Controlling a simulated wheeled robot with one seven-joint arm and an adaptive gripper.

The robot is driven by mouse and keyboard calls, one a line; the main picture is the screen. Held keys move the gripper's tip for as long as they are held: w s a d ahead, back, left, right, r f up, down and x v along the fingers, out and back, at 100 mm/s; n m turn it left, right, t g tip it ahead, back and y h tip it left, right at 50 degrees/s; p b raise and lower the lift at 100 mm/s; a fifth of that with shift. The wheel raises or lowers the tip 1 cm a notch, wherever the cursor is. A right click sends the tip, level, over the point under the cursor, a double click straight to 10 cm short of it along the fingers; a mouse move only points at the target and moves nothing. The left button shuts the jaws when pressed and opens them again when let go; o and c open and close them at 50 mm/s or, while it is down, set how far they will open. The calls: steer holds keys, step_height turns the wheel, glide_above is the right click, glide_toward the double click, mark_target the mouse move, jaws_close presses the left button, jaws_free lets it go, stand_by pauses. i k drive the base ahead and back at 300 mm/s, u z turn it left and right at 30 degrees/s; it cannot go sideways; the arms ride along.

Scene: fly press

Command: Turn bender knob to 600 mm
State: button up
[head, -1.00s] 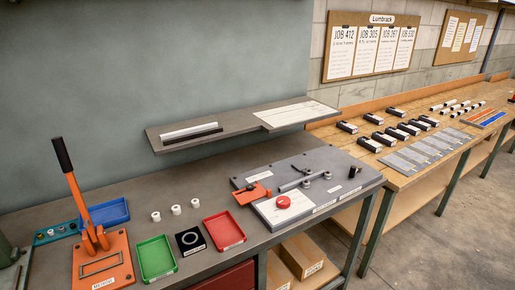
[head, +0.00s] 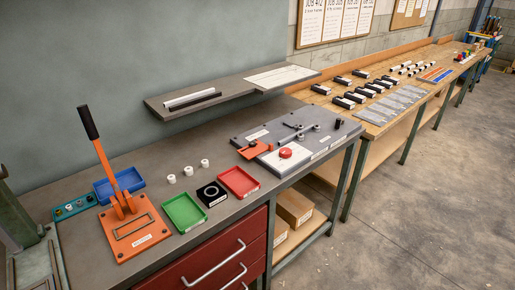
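The bender (head: 328,128) is a grey plate with an orange block (head: 255,149), rods and small cylinders, at the right end of the dark grey bench. Its red round knob (head: 285,153) sits on a white dial plate (head: 291,163) at the front. The dial marks and the knob's pointing are too small to read. My gripper is not in view, and nothing touches the knob.
An orange lever press (head: 132,227), a green tray (head: 184,213), a red tray (head: 239,182) and a blue tray (head: 119,185) stand left of the bender. A shelf (head: 225,92) overhangs the bench back. Floor (head: 420,225) in front is clear.

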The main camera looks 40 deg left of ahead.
mark_target(285, 152)
steer(key=u, duration=1.35)
